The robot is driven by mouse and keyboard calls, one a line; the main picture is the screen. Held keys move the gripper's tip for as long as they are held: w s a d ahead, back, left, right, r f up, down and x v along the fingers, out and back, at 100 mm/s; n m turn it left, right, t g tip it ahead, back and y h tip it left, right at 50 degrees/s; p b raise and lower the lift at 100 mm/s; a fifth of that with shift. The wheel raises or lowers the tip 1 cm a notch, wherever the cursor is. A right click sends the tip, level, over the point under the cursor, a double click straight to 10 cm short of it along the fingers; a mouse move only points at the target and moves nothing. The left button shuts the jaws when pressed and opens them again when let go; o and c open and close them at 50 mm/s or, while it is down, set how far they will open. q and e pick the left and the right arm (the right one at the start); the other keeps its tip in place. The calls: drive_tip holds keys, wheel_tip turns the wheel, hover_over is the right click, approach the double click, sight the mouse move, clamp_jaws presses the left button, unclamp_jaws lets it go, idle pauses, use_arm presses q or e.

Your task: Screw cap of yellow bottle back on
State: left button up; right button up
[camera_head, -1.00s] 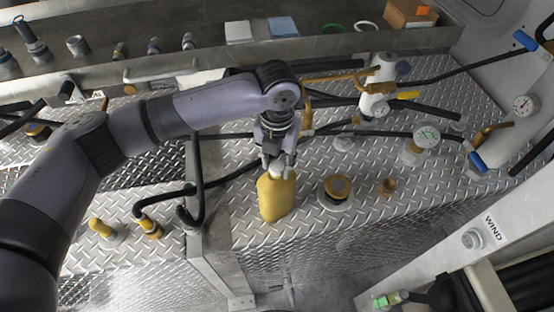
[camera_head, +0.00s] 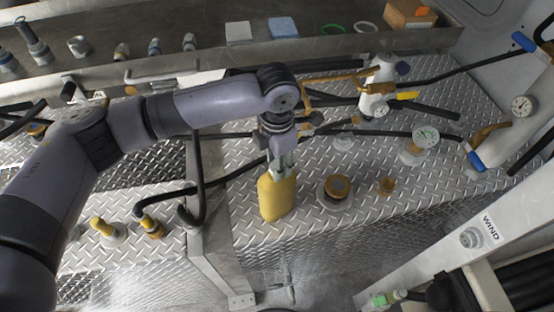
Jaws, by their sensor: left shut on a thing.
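The yellow bottle (camera_head: 277,198) stands upright on the diamond-plate surface (camera_head: 320,232), right of the metal divider. My left gripper (camera_head: 282,170) comes down from above and is shut at the top of the bottle. Its fingers cover the bottle's neck and the cap, so I cannot tell how the cap sits on the neck. My right gripper is not in view.
A brass-topped round fitting (camera_head: 337,188) stands close right of the bottle, with a small brass fitting (camera_head: 387,186) beyond it. Black hoses (camera_head: 200,170) bend on the left.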

use_arm(q)
drive_tip(key=shift+f+m+b, duration=0.1)
drive_tip(key=shift+m+b, duration=0.3)
drive_tip(key=shift+b, duration=0.15)
drive_tip(key=shift+m, duration=0.3)
drive_tip(key=o, duration=0.8)
drive_tip(key=shift+o, duration=0.4)
drive_tip(key=shift+o, duration=1.3)
drive_tip(key=shift+r, duration=0.2)
